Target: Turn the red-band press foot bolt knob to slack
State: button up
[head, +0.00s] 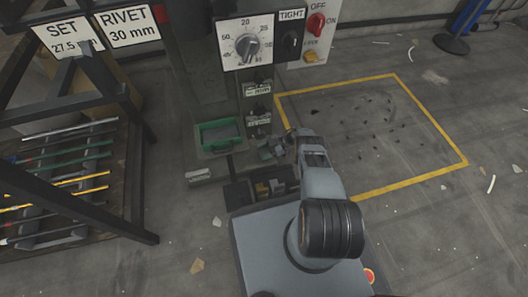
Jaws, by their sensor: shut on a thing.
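The press (200,70) stands at upper centre, with a red band (160,13) at its upper left edge. My gripper (268,151) is low at the press's right side, by the floor, with my arm reaching to it from the lower right. It is shut on what appears to be the foot bolt knob, which the jaws mostly hide. I cannot read the knob's turn. Small labelled dark controls (259,110) sit in a column just above the gripper.
A dial (247,45), a TIGHT sign (291,15) and a red switch (316,25) are above. A green tray (220,134) is left of my gripper. A rod rack (75,165) stands left. Yellow-marked floor (375,130) with small dark bits lies right.

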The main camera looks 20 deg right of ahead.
jog(key=shift+n+g, duration=0.3)
jog(key=shift+g, duration=0.1)
jog(key=o, duration=0.9)
jog(key=shift+m+t, duration=0.4)
jog(key=shift+t, duration=0.1)
